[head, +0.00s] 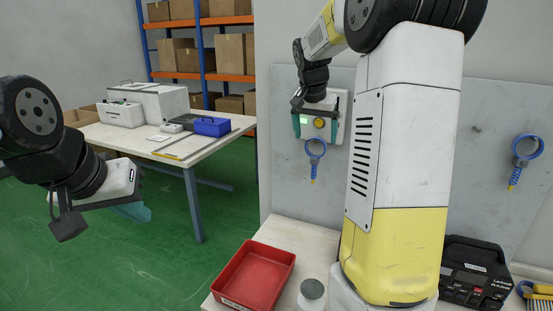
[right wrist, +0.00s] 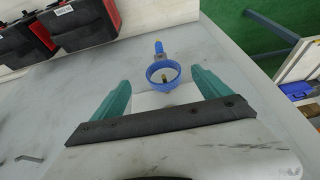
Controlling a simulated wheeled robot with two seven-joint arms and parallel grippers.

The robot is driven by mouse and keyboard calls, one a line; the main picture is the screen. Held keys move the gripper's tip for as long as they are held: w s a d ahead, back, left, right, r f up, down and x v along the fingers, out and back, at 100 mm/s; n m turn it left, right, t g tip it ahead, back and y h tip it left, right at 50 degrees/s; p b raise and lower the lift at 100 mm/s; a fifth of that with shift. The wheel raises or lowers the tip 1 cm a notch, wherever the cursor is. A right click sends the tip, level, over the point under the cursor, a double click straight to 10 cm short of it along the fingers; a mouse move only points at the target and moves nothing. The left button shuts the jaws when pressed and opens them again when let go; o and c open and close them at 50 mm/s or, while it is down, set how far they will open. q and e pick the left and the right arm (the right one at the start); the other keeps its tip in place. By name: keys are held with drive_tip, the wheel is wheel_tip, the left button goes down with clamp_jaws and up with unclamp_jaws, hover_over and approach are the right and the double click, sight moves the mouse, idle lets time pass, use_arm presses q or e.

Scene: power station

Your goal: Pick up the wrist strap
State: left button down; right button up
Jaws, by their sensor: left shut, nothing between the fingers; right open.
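A blue wrist strap (head: 314,157), a ring with a coiled cord and yellow tip, hangs at the grey wall panel in the head view. In the right wrist view the strap's ring (right wrist: 161,84) lies ahead of my fingers, centred between them. My right gripper (head: 316,127) is open and empty just above the strap; its teal fingers (right wrist: 160,95) are spread either side of the ring, apart from it. A second blue strap (head: 517,164) hangs further right on the panel. My left gripper (head: 138,212) is shut and empty at the left, over the green floor.
A white box with a yellow button (head: 319,123) is behind my right gripper. A red tray (head: 248,292), a grey-lidded jar (head: 312,290) and a black case (head: 474,273) stand on the bench below. A table (head: 160,145) with a blue box (head: 212,126) stands behind left.

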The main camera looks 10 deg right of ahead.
sight(315, 156)
drive_tip(key=x, duration=0.4)
drive_tip(key=w+x, duration=0.1)
drive_tip(key=x, duration=0.3)
drive_tip(key=shift+w+d, duration=0.1)
drive_tip(key=shift+d, duration=0.1)
drive_tip(key=c, duration=1.4)
drive_tip(key=shift+c, duration=0.2)
drive_tip(key=shift+r, duration=0.15)
